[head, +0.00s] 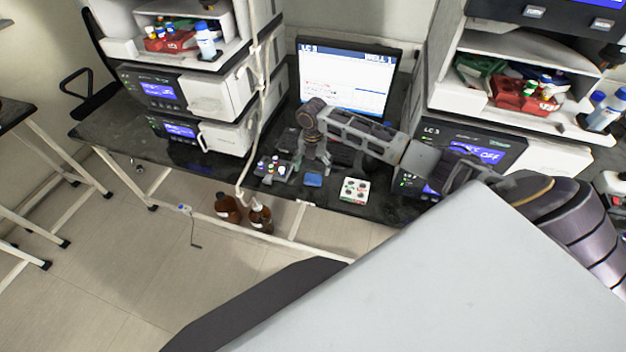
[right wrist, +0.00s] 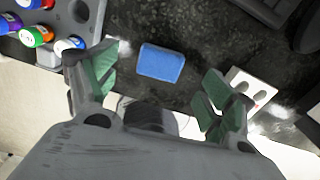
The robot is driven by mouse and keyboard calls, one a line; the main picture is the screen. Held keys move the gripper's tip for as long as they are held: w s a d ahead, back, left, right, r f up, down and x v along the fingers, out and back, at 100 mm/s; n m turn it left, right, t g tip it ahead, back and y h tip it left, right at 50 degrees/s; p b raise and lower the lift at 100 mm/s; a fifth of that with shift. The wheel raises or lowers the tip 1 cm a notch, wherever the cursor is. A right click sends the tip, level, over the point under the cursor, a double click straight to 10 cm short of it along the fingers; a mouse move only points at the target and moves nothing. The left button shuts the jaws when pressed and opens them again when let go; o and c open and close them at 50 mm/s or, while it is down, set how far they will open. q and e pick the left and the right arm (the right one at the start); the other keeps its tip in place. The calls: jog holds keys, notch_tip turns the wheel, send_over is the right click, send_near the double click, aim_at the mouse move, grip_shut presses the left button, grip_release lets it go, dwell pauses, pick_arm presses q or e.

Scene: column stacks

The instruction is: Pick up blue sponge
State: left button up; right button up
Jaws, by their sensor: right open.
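The blue sponge (head: 313,179) lies flat on the dark bench near its front edge. It also shows in the right wrist view (right wrist: 161,63), beyond and between the fingertips. My right gripper (head: 309,172) reaches over the bench from the right and is right by the sponge in the head view. In the right wrist view its green-padded fingers (right wrist: 150,90) are wide apart with nothing between them. The sponge appears untouched. My left gripper is not in view.
A rack of coloured-cap vials (head: 271,169) stands left of the sponge, and a white holed block (head: 354,190) to its right. A monitor (head: 347,78) stands behind. Brown bottles (head: 260,216) are below the bench edge. Stacked instruments flank both sides.

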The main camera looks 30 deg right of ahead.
aim_at(313, 177)
jog(key=shift+s+f+p, duration=0.15)
jog(key=shift+f, duration=1.15)
jog(key=shift+s+f+p, duration=0.1)
jog(key=shift+f+p, duration=0.05)
jog(key=shift+f, duration=1.15)
jog(key=c, duration=0.9)
